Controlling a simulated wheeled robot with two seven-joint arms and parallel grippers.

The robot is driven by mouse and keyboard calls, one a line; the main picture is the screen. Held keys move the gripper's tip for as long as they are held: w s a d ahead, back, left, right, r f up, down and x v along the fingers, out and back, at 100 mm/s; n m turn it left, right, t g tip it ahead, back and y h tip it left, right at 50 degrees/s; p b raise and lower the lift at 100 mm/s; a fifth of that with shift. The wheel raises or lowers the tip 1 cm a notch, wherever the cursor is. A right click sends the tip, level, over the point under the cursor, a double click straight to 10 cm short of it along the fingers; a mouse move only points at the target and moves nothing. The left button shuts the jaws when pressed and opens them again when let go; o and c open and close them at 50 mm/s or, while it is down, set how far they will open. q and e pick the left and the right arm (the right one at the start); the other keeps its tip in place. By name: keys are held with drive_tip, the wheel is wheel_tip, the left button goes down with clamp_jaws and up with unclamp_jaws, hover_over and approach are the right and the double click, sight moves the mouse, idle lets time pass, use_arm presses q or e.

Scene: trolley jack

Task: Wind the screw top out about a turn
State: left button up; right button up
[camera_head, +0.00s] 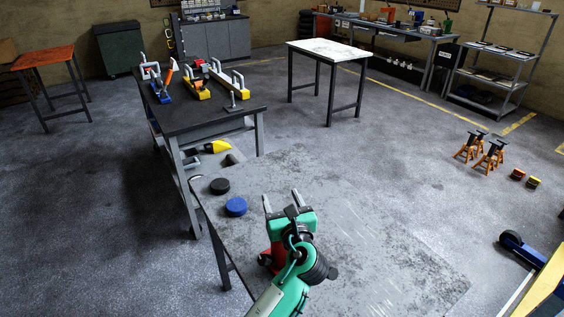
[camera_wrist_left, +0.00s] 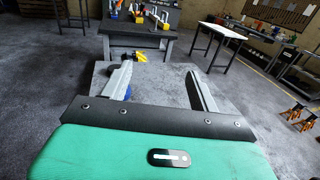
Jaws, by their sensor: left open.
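My left gripper (camera_head: 282,198), green with grey fingers, is open and reaches forward over a scratched grey surface (camera_head: 370,215). Its two fingers stand apart with nothing held between them, as the left wrist view (camera_wrist_left: 158,72) also shows. A red object (camera_head: 271,259) with dark parts shows just below and left of the gripper body in the head view; the gripper hides most of it. I cannot tell whether it carries a screw top, and I make out no screw top elsewhere. My right gripper is not in view.
A blue disc (camera_head: 236,207) and a black disc (camera_head: 219,186) lie left of the gripper. A dark bench (camera_head: 205,114) with clamp-like tools stands beyond. Orange stands (camera_head: 490,156) and a blue wheeled object (camera_head: 519,246) are at the right. The grey surface right of the gripper is clear.

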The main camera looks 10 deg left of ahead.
use_arm(q)
wheel_tip(320, 180, up, 15)
drive_tip(key=shift+r, duration=0.15)
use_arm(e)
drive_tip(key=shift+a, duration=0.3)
